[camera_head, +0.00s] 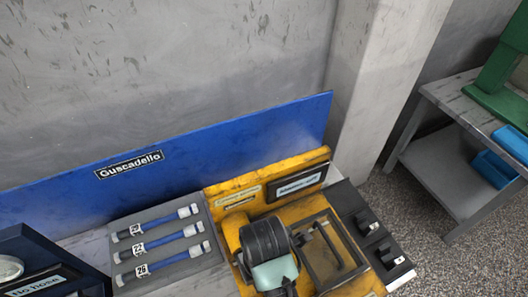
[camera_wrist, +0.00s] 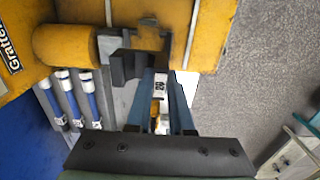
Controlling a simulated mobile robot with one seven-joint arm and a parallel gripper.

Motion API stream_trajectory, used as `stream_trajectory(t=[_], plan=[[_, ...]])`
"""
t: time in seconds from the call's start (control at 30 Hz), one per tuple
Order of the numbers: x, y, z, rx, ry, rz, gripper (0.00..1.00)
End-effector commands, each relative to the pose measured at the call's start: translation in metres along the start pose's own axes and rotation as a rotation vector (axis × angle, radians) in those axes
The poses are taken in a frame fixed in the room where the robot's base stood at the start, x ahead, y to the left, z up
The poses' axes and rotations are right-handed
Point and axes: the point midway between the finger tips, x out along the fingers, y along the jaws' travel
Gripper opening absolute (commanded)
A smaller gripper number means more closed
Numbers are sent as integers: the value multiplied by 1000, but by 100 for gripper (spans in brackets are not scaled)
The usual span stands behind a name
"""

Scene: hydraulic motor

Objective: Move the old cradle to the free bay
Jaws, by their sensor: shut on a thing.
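In the wrist view my gripper (camera_wrist: 160,80) is shut on a narrow part with a white numbered tag (camera_wrist: 159,84). The fingers hide most of it, so I cannot tell whether it is the old cradle. A dark stepped block (camera_wrist: 128,66) shows at the fingertips, beside a yellow motor-like cylinder (camera_wrist: 65,46) with a grey end. I cannot tell whether the block is joined to the held part. In the head view my black and pale green arm covers the middle of the yellow unit (camera_head: 225,203), and the fingers are hidden. No free bay can be made out for certain.
A grey tray (camera_head: 190,273) holds several tagged blue hoses, left of the yellow unit. A dark open frame (camera_head: 347,238) and a black box with switches (camera_head: 370,228) stand at the right. A blue board (camera_head: 230,140) runs behind. A grey bench (camera_head: 430,165) stands far right across open floor.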

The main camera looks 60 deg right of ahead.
Motion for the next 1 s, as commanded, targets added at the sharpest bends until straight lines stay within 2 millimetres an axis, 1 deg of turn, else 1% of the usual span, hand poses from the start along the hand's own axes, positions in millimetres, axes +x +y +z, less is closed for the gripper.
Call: stream_trajectory(t=[0.03, 0.1, 1.0], plan=[[-6, 1, 0, 1, 0, 3, 0], [-9, 0, 0, 1, 0, 2, 0], [-42, 0, 0, 1, 0, 2, 0]])
